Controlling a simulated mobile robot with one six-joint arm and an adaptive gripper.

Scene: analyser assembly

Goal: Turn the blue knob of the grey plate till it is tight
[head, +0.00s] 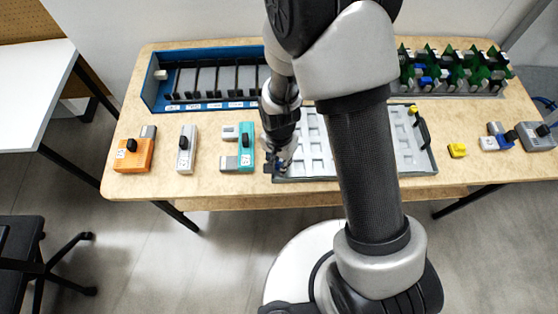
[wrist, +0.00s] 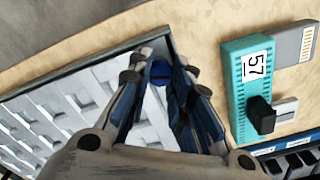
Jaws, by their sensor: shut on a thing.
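The grey plate (head: 408,150) is a tray with rows of light pockets. It lies on the table, partly hidden behind my arm in the head view, and fills the left of the wrist view (wrist: 62,112). The blue knob (wrist: 160,74) is at a corner of the plate, between my fingertips in the wrist view. My gripper (wrist: 161,72) is shut on this knob. In the head view my gripper (head: 281,166) is low over the plate's front left corner, and the knob is mostly hidden there. How tight the knob is cannot be seen.
A teal module (head: 246,150) stands close left of my gripper, with a grey module (head: 186,150) and an orange module (head: 134,155) further left. A blue rack (head: 152,95) is behind.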

